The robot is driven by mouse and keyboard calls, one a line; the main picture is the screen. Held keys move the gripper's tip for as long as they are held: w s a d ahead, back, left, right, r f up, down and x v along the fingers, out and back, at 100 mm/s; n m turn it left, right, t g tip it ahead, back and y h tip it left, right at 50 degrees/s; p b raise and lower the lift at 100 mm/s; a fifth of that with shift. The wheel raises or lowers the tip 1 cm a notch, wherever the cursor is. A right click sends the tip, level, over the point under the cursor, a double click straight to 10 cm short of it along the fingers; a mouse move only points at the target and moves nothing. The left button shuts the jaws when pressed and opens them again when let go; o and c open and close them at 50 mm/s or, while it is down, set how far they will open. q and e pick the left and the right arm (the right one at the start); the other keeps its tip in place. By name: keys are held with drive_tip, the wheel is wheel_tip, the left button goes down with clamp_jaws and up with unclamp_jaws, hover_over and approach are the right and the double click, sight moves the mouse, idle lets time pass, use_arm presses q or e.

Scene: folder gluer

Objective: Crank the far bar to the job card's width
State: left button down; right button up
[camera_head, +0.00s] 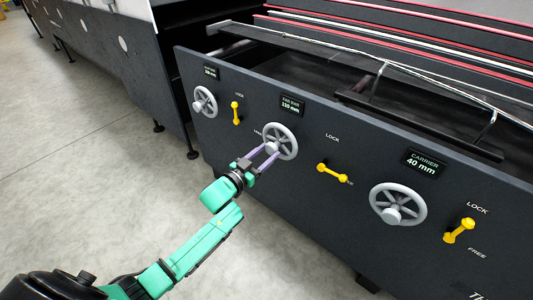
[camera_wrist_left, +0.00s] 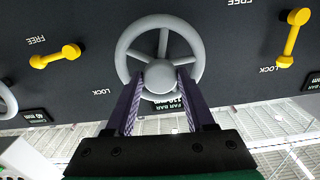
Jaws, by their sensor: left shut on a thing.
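The far bar's grey handwheel (camera_head: 285,137) is on the dark front panel, below a small display (camera_head: 291,106) labelled FAR BAR; its mm figure is too small to read surely. My left gripper (camera_head: 267,154) is shut on the wheel's round central hub, one purple finger on each side. In the left wrist view the hub (camera_wrist_left: 160,77) sits between the fingers, with the wheel rim around it. The yellow lever (camera_head: 332,173) right of this wheel lies nearly level, near the FREE label. No job card is in view. My right gripper is not in view.
The CARRIER display (camera_head: 424,162) reads 40 mm, above another handwheel (camera_head: 398,204) and yellow lever (camera_head: 459,231). A third handwheel (camera_head: 205,102) and an upright yellow lever (camera_head: 236,112) are to the left. The grey floor (camera_head: 80,160) in front is clear.

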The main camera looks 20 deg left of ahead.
use_arm(q)
drive_tip(key=m, duration=0.5)
drive_tip(key=shift+m, duration=1)
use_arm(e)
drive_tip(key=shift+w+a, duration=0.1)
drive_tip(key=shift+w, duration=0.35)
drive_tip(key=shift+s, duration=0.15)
use_arm(q)
drive_tip(key=shift+c, duration=1.3)
unclamp_jaws()
drive_tip(key=shift+a, duration=0.1)
